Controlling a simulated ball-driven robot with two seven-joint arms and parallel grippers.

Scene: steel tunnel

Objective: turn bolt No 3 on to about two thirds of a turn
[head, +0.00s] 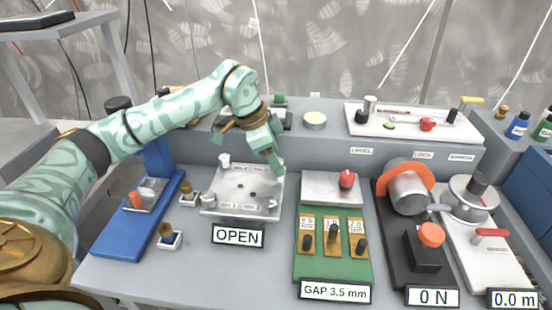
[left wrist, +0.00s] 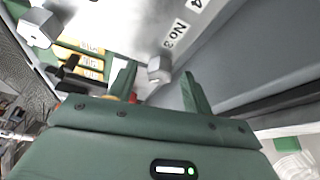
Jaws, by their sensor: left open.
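The steel plate (head: 232,182) lies on the bench with bolts at its corners. In the left wrist view, the bolt marked No 3 (left wrist: 158,69) is a grey hex head beside its label (left wrist: 175,34). My left gripper (head: 276,168) is over the plate's far right corner, and hides that corner's bolt in the head view. Its two green fingers (left wrist: 160,78) are open, one on each side of bolt No 3, with gaps showing. I cannot tell how deep they reach. Another hex bolt (left wrist: 38,27) shows at the upper left. My right gripper is not in view.
An OPEN sign (head: 238,236) stands before the plate. A green gap panel (head: 333,270) with a red knob (head: 347,180) is to its right, a blue stand (head: 130,226) to its left. A raised ledge (head: 320,140) runs behind.

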